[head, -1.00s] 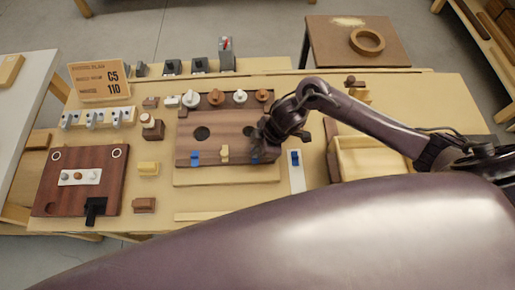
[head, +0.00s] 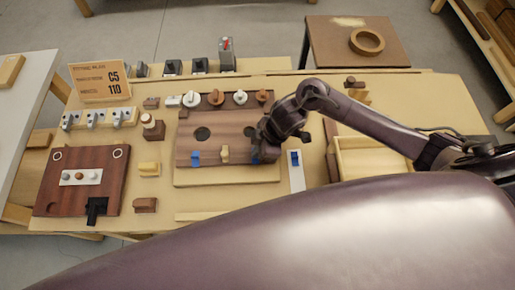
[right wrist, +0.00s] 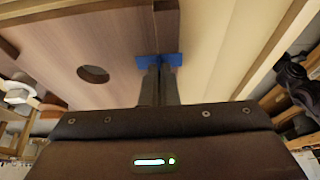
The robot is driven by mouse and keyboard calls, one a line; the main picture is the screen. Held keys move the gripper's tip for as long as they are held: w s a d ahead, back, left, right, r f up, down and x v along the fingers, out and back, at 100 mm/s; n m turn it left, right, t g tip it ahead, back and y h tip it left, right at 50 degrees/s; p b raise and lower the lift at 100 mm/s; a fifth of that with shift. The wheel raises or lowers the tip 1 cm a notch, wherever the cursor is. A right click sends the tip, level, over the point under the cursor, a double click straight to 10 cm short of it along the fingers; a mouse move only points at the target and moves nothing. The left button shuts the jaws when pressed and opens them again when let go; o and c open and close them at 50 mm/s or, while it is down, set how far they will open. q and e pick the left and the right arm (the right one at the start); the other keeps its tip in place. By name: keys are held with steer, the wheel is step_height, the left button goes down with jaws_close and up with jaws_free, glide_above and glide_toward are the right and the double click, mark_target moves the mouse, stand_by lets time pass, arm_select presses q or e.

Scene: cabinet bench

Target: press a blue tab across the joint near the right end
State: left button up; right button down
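A dark wooden panel (head: 225,118) with round holes lies along a pale board (head: 225,177), and their joint runs left to right. A blue tab (head: 195,158) spans the joint near the left end, and a cream tab (head: 225,154) sits near the middle. Near the right end, my right gripper (head: 259,151) is down at another blue tab, mostly hidden behind it. In the right wrist view this blue tab (right wrist: 174,59) lies across the joint, with the closed fingers (right wrist: 159,75) at its middle. My left gripper is out of view.
A spare blue tab (head: 295,158) stands on a white strip to the right of the panel. An open wooden box (head: 375,158) is farther right. Knobs (head: 216,97) line the panel's back edge. A reddish board (head: 75,200) and small blocks lie left.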

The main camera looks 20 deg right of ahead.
steer(key=c, duration=2.1)
jaws_free()
steer(key=shift+s+f, duration=0.1)
steer(key=shift+f, duration=0.05)
steer(key=o, duration=0.5)
steer(key=shift+o, duration=0.4)
steer(key=shift+o, duration=1.4)
step_height(320, 180, up, 8)
steer(key=p, duration=0.8)
steer(key=shift+f, duration=0.1)
